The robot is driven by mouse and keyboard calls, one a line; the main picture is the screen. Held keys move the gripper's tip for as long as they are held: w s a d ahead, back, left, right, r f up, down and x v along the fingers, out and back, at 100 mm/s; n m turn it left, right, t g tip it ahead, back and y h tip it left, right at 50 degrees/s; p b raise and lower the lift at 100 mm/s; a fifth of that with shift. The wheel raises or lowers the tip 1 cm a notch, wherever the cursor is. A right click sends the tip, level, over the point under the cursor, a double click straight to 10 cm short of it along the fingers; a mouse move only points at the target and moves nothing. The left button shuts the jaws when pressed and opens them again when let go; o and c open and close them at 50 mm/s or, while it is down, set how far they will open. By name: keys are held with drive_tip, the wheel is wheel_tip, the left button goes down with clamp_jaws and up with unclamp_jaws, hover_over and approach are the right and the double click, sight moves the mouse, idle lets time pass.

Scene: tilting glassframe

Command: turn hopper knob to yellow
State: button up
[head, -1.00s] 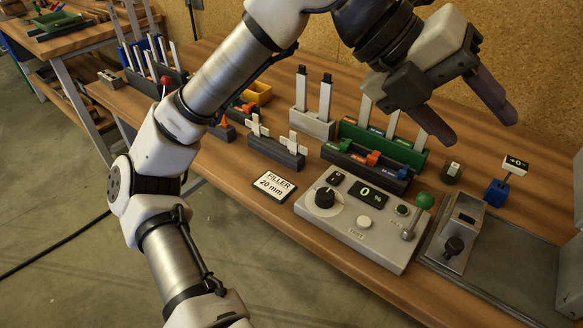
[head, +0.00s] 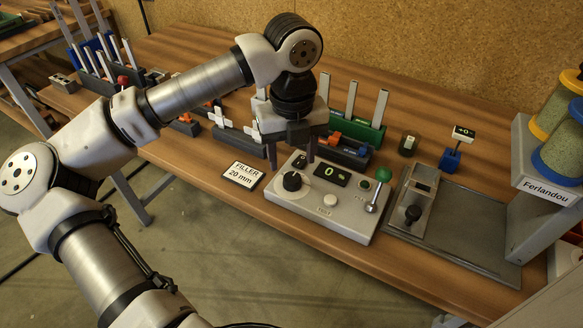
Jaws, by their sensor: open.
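Two hopper containers with grainy contents, one with a yellow rim (head: 549,126) and one with a blue rim (head: 560,160), stand on a grey stand marked "Ferlandou" (head: 545,190) at the far right, cut by the frame edge. No knob shows on the visible part of that stand. A black knob (head: 413,213) is on a grey metal unit (head: 408,228) left of it. My gripper (head: 291,154) points down, open and empty, near the back left of this box.
A small lever with a green ball (head: 383,174) stands on the box's right side. Slotted racks with upright strips (head: 352,98) stand behind my gripper. A "FILLER 20 mm" card (head: 241,174) lies left of the box. The grey tray (head: 470,228) has bare room.

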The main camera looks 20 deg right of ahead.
sight(292, 177)
drive_tip(key=shift+f, duration=2.55)
drive_tip(key=c, duration=1)
drive_tip(key=shift+o, duration=0.2)
